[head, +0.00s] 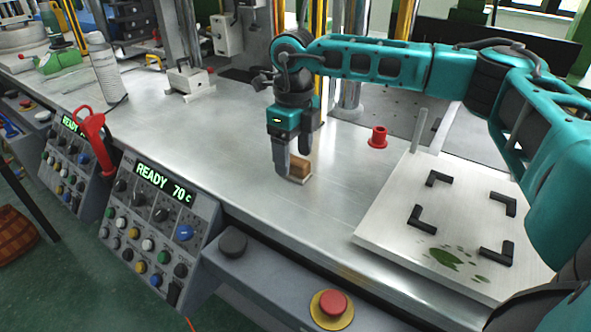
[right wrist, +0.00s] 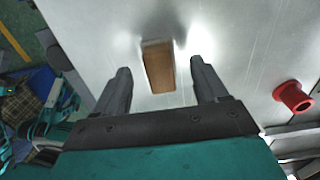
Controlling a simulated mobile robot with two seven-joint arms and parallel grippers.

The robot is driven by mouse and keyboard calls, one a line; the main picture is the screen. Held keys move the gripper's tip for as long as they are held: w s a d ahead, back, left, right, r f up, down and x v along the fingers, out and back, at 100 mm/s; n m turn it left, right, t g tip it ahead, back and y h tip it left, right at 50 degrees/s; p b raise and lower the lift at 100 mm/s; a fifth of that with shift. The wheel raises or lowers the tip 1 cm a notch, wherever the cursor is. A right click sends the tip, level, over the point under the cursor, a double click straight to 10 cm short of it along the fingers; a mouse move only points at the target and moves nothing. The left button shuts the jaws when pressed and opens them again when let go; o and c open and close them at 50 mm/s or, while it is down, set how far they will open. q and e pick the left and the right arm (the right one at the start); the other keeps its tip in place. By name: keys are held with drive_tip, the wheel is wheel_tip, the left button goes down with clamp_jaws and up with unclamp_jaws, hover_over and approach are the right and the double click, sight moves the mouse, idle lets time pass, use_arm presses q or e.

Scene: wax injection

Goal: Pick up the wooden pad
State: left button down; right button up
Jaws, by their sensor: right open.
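The wooden pad (head: 300,168) is a small brown block on the metal worktop, below my right gripper in the head view. In the right wrist view the pad (right wrist: 159,69) lies ahead of and between the two fingers, with a thin pale edge along its top end. My right gripper (head: 293,165) points down over the pad, and its fingers partly hide it in the head view. In the right wrist view the right gripper (right wrist: 162,76) is open and empty, with a gap on both sides of the pad. My left gripper is not in view.
A red flanged spool (head: 377,137) stands right of the pad. A pale plate (head: 400,205) with black corner brackets lies further right. Control panels (head: 160,215) and a red emergency button (head: 332,303) line the front edge. The worktop (head: 190,135) left of the pad is clear.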

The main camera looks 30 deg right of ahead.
wheel_tip(320, 180, down, 3)
drive_tip(key=shift+r, duration=0.2)
drive_tip(key=c, duration=1.2)
